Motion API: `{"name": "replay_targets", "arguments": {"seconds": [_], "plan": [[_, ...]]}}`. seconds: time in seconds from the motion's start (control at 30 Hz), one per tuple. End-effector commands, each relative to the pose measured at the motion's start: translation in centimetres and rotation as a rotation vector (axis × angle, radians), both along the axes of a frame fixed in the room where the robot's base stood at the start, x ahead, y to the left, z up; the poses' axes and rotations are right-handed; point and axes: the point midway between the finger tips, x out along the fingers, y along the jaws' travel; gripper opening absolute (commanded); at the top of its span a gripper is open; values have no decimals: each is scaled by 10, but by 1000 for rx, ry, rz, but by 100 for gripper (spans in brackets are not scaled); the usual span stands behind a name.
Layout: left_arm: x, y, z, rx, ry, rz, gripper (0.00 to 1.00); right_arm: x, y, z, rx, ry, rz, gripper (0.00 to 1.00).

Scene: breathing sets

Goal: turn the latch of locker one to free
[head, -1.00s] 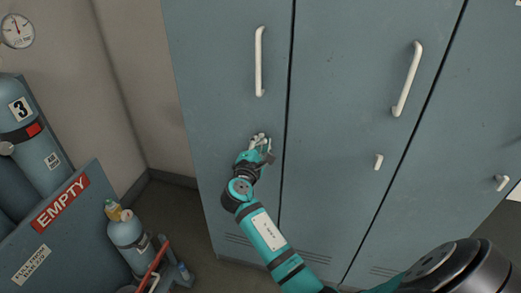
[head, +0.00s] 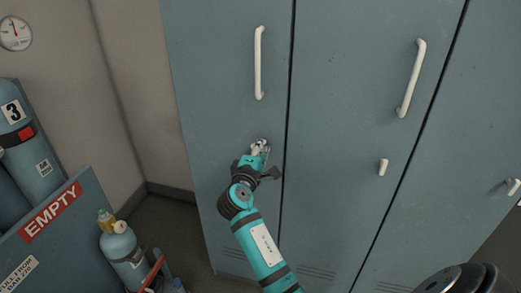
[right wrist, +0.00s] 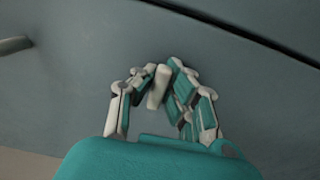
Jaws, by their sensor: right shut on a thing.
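Locker one appears to be the leftmost grey-blue door (head: 222,110), and it is closed. Its latch (right wrist: 158,87) is a short white tab, seen in the right wrist view between my fingers, leaning slightly right. My right gripper (head: 260,146) is at this door below its handle, shut on the latch. It also shows in the right wrist view (right wrist: 160,80), with white and teal fingers on both sides of the tab. In the head view the fingers mostly hide the latch, so its exact angle is unclear there. My left gripper is not in view.
A long white handle (head: 259,62) is above my gripper. The middle door has a handle (head: 411,78) and a latch (head: 383,167); another latch (head: 513,187) is at right. Gas cylinders (head: 122,248) and an EMPTY-labelled rack (head: 62,240) stand at left.

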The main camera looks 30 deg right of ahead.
Motion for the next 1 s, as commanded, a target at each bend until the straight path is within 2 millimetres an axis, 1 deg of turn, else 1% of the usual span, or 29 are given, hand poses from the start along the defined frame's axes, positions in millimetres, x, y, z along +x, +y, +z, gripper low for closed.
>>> {"name": "replay_targets", "arguments": {"seconds": [0.23, 0.27, 0.3, 0.47, 0.77, 0.87, 1.0], "plan": [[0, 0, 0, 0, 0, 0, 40, 0, 0, -1, 4, -2, 0, 0], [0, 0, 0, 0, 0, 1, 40, 0, 0, -1, 4, -2, 0, 10], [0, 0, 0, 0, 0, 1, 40, 0, 0, -1, 4, -2, 0, 15], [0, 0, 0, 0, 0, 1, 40, 0, 0, 0, 3, -1, 0, 36], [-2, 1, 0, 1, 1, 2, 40, -1, 2, 0, 1, 0, 1, 37], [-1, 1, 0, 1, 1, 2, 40, -8, 10, -1, 3, 0, 2, 37], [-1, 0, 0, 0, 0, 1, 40, -23, 28, -1, 5, 0, 2, 37]]}}
